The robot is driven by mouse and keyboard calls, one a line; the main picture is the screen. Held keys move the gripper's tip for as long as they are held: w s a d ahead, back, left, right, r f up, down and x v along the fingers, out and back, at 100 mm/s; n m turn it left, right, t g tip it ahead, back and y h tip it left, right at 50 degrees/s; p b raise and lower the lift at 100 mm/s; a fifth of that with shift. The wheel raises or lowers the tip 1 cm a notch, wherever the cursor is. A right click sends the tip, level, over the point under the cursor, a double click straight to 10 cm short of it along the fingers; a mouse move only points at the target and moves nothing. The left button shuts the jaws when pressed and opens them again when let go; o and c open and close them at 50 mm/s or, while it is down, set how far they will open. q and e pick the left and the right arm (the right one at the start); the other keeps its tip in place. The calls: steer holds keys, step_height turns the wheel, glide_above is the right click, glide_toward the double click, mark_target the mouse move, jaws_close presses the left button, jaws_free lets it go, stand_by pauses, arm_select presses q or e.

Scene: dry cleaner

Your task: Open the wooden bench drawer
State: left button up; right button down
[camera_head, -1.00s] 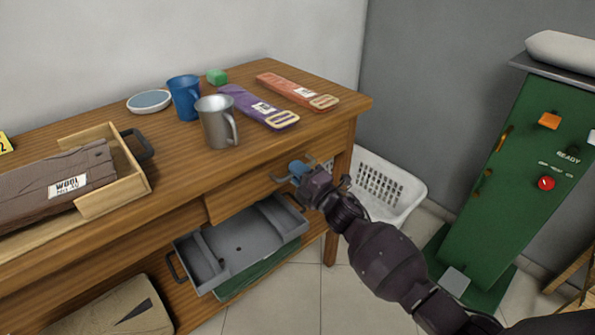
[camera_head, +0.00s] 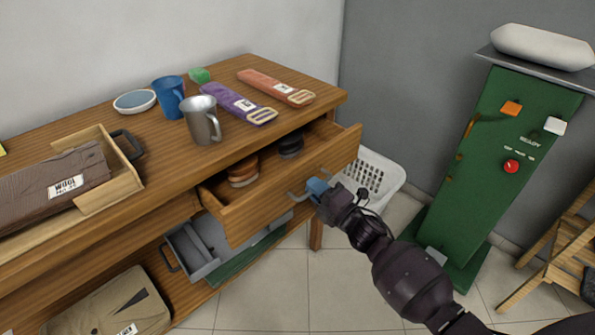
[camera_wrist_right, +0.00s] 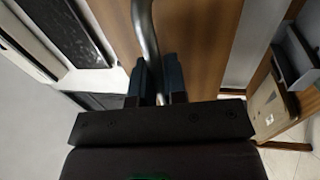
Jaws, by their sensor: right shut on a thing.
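The wooden bench drawer (camera_head: 275,199) stands pulled out from the wooden bench (camera_head: 130,200) in the head view. Inside it show a brown round item (camera_head: 243,170) and a dark round item (camera_head: 290,145). My right gripper (camera_head: 318,187) is at the drawer's front, shut on its metal handle (camera_head: 296,197). In the right wrist view the handle (camera_wrist_right: 146,40) runs between the two blue fingers (camera_wrist_right: 155,80). My left gripper is not in view.
A white basket (camera_head: 375,178) and a green cabinet (camera_head: 490,160) stand right.

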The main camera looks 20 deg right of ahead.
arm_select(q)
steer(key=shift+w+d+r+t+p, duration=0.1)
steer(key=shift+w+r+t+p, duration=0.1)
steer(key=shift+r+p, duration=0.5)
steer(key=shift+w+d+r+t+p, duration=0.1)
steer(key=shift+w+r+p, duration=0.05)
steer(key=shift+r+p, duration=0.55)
arm_select(e)
steer(key=r+v, duration=0.2)
steer(key=v, duration=1.2)
steer(key=shift+s+r, duration=0.3)
steer(key=shift+r, duration=0.05)
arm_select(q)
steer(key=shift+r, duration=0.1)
arm_select(e)
steer(key=shift+d, duration=0.1)
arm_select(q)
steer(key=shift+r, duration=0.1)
arm_select(e)
steer(key=c, duration=1.2)
jaws_free()
steer(key=v, duration=1)
steer(key=shift+s+d, duration=0.15)
steer(key=shift+s, duration=0.25)
